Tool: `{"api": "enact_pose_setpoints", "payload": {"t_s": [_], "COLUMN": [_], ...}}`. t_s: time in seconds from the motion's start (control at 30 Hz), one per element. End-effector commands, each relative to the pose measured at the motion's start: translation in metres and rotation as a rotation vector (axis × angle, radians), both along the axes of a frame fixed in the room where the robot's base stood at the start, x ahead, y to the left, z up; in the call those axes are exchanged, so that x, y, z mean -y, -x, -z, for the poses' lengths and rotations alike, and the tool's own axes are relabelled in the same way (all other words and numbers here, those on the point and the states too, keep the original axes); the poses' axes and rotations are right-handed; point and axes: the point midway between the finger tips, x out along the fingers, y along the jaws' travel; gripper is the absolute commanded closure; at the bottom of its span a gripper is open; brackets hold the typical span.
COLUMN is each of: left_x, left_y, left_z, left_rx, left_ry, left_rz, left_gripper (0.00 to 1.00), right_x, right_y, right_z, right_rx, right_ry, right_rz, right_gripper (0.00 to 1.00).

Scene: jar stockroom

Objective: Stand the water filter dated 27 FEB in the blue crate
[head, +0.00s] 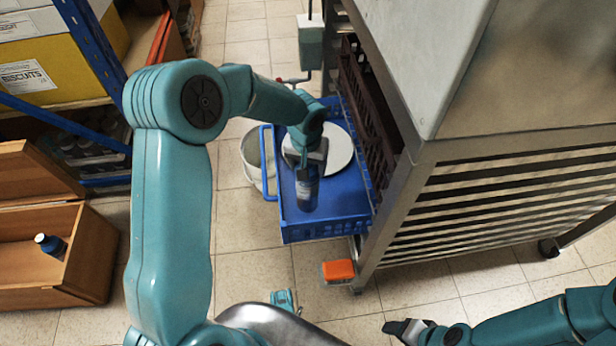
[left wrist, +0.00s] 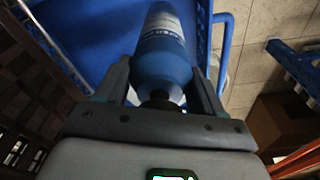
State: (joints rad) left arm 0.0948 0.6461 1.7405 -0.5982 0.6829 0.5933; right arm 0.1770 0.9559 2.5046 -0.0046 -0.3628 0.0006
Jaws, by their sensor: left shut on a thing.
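The water filter (head: 307,190) is a dark blue cylinder with a pale label band; its date is too small to read. My left gripper (head: 308,164) is shut on it and holds it upright at or over the blue crate (head: 325,232). In the left wrist view the filter (left wrist: 163,48) sits between both fingers, its dark neck towards the palm. I cannot tell whether its far end touches the crate floor. My right gripper (head: 402,328) is low at the right; its jaw opening is unclear.
A white round disc (head: 340,150) lies at the crate's far part. A white bucket (head: 252,160) stands left of the crate, a metal slatted rack (head: 480,215) right. An orange block (head: 338,271) lies in front. A wooden bin (head: 30,262) at left holds a dark jar (head: 50,245).

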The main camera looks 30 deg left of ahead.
Motion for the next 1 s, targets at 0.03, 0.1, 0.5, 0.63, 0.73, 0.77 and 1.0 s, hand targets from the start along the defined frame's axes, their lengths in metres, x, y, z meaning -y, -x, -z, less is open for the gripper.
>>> {"api": "enact_pose_setpoints", "payload": {"t_s": [0.03,0.1,0.5,0.63,0.73,0.77,1.0], "left_x": [0.0,0.0,0.001,0.001,0.001,0.001,0.001], "left_y": [-0.001,-0.001,-0.001,-0.001,-0.001,0.0,0.0], "left_z": [0.002,0.008,0.042,0.043,0.047,0.046,0.046], "left_rx": [0.003,0.001,0.003,0.003,0.003,0.0,0.0], "left_ry": [-0.001,0.0,0.0,0.0,0.0,0.001,0.0], "left_rz": [-0.001,-0.001,-0.001,-0.001,-0.001,0.0,0.0], "left_gripper": [1.0,1.0,1.0,1.0,1.0,0.22,0.06], "right_x": [0.0,0.0,0.003,0.003,0.003,0.003,0.003], "right_y": [0.0,-0.001,-0.003,-0.003,-0.004,-0.004,-0.004], "right_z": [0.001,0.003,0.013,0.014,0.018,0.016,0.016], "right_rx": [0.001,0.001,0.005,0.005,0.006,0.006,0.006], "right_ry": [0.0,0.0,0.002,0.002,0.002,0.002,0.002], "right_rz": [0.001,0.003,0.012,0.012,0.014,0.014,0.014], "right_gripper": [0.34,0.34,0.34,0.34,0.34,0.34,0.34]}}
